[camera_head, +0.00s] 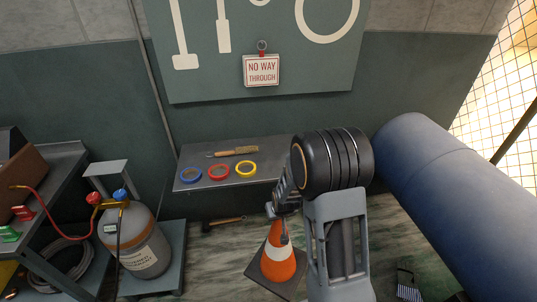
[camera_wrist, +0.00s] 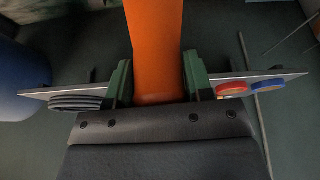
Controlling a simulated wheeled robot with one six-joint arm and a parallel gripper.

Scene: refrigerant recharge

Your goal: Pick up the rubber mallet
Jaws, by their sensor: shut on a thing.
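A mallet-like tool (camera_head: 224,221) with a dark head and a wooden handle lies on the floor below the shelf's front edge. I cannot tell whether its head is rubber. My gripper (camera_head: 283,208) is to the right of it, at the top of an orange traffic cone (camera_head: 279,268) with a white band and a dark square base. In the wrist view, the green fingers of my gripper (camera_wrist: 158,82) are shut on the orange cone (camera_wrist: 155,45). I cannot tell whether the cone's base touches the floor. The mallet is not clear in the wrist view.
A grey shelf (camera_head: 200,183) holds blue (camera_head: 191,174), red (camera_head: 219,171) and yellow (camera_head: 246,168) rings and a wooden-handled brush (camera_head: 233,152). A gas cylinder (camera_head: 139,243) stands on a platform at left. A large blue tank (camera_head: 450,190) blocks the right.

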